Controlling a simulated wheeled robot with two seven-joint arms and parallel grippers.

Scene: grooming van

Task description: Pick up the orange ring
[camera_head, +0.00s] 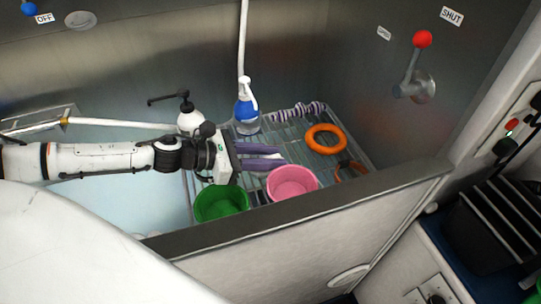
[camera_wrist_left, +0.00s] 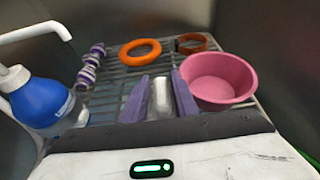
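The orange ring (camera_head: 325,138) lies flat on the wire rack, towards its back right. It also shows in the left wrist view (camera_wrist_left: 140,51), beyond the fingertips. My left gripper (camera_head: 284,155) reaches in from the left, its purple fingers apart and pointing towards the ring. The fingers (camera_wrist_left: 160,80) are short of the ring and do not touch it. A silvery patch shows between them in the wrist view; I cannot tell what it is. My right gripper is not in view.
On the rack (camera_head: 355,155) are a pink bowl (camera_head: 292,184), a green bowl (camera_head: 220,204), a blue-and-white bottle (camera_head: 246,115), a striped toy (camera_head: 298,111) and an orange-brown collar-like loop (camera_head: 349,170). A white pump bottle (camera_head: 190,122) stands behind my wrist. Steel walls enclose the back and right.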

